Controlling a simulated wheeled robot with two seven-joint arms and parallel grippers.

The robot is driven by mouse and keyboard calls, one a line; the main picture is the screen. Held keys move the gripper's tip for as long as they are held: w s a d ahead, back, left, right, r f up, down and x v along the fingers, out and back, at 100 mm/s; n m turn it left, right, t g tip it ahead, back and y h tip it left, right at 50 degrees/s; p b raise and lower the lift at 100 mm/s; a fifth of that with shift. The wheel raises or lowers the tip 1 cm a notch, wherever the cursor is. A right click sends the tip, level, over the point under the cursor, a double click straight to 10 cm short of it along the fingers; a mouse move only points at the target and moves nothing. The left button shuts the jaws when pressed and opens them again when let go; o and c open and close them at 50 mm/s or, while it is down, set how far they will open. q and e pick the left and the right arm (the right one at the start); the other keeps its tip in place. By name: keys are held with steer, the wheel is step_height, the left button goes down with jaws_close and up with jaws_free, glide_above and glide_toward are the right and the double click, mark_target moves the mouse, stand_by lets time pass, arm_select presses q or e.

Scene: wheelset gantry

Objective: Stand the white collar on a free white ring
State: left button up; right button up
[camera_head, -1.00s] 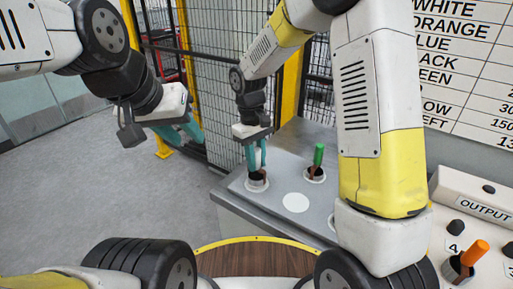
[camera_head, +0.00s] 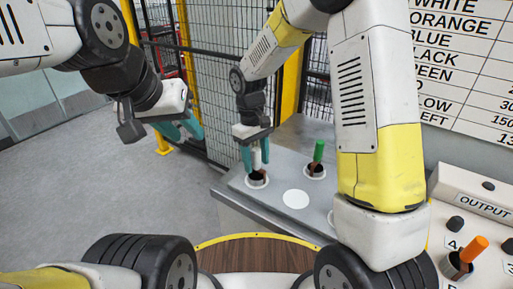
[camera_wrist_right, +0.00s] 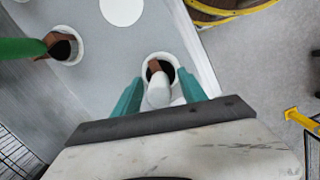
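The white collar (camera_head: 257,158) stands upright with its brown lower end in a dark-centred white ring (camera_head: 257,181) on the grey bench. In the right wrist view the white collar (camera_wrist_right: 159,92) is between the teal fingers, with a narrow gap on each side. My right gripper (camera_head: 256,159) is open around it, pointing down. A plain white disc (camera_head: 295,199) lies bare on the bench, and shows in the right wrist view (camera_wrist_right: 122,10). My left gripper (camera_head: 185,130) is open and empty, away from the bench at the left.
A green collar (camera_head: 319,151) on a brown stem stands in another white ring (camera_head: 314,173) behind. An orange piece (camera_head: 474,250) stands on the output console at right. A wire fence (camera_head: 215,80) is behind. My right arm hides part of the bench.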

mark_target(255, 148)
steer(key=r, duration=0.7)
steer(key=shift+w+a+r, duration=0.35)
steer(key=shift+w+r, duration=0.05)
stand_by(0.3)
steer(key=shift+d+r, duration=0.25)
steer(key=shift+r, duration=0.05)
steer(key=s+d+r+m+t+y, duration=0.1)
steer(key=s+d+r+m+t, duration=0.2)
steer(key=s+d+r, duration=0.3)
steer(key=s+d+r+m+t+y, duration=0.2)
steer(key=s+d+r+m+t, duration=0.2)
steer(key=s, duration=0.7)
steer(key=shift+d+r, duration=1.25)
steer(key=shift+d, duration=1)
